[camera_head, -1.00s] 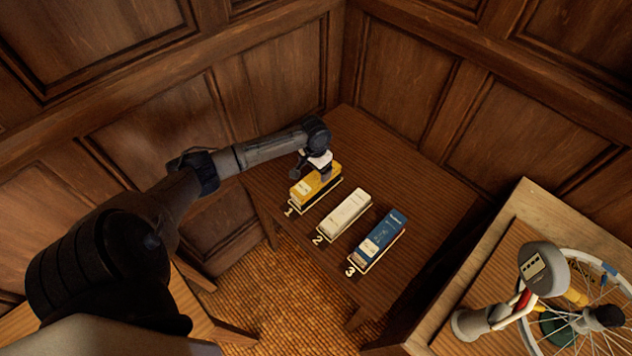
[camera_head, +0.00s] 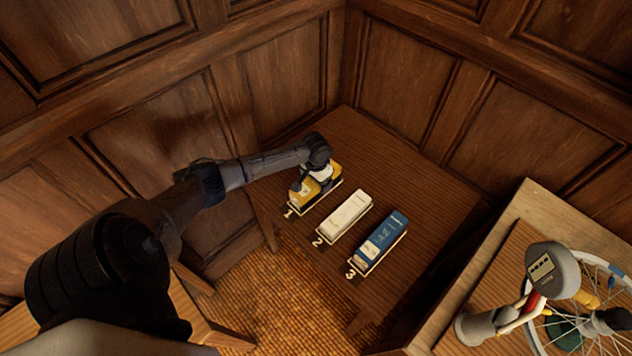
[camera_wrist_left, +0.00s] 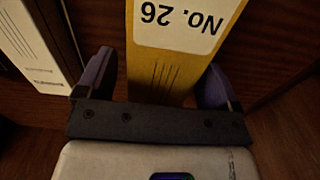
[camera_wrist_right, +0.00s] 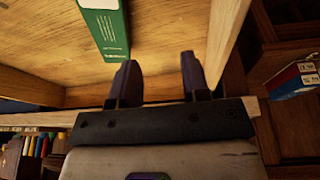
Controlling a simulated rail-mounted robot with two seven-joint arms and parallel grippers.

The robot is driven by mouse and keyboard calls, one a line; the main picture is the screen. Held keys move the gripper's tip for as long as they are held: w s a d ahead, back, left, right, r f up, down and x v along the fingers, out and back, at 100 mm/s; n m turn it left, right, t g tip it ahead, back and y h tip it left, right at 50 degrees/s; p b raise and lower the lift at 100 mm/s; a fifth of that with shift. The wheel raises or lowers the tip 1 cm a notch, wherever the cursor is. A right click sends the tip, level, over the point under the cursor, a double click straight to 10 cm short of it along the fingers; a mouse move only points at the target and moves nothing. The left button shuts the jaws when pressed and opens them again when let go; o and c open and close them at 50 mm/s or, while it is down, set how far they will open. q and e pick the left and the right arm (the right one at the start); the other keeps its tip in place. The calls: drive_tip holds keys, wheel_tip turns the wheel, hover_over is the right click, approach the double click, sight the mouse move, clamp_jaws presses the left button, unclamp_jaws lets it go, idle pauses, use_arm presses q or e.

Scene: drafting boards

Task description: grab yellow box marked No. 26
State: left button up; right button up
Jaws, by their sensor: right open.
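The yellow box (camera_head: 307,195) stands in place 1 on the wooden table, at the left end of a row of three boxes. In the left wrist view the yellow box (camera_wrist_left: 165,65) carries a white label reading No. 26, upside down. My left gripper (camera_wrist_left: 155,85) is open, with one finger on each side of the yellow box. A gap shows between the left-hand finger and the box. In the head view my left gripper (camera_head: 314,180) covers part of the box top. My right gripper (camera_wrist_right: 157,75) is open and empty, away from these boxes.
A white box (camera_head: 345,215) stands in place 2 and a blue box (camera_head: 381,241) in place 3. The table (camera_head: 420,180) behind them is bare. A bench with a spoked wheel (camera_head: 595,300) is at right. A green box (camera_wrist_right: 105,28) is above my right gripper on a wooden shelf.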

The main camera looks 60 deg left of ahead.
use_arm(q)
drive_tip(key=c, duration=1.1)
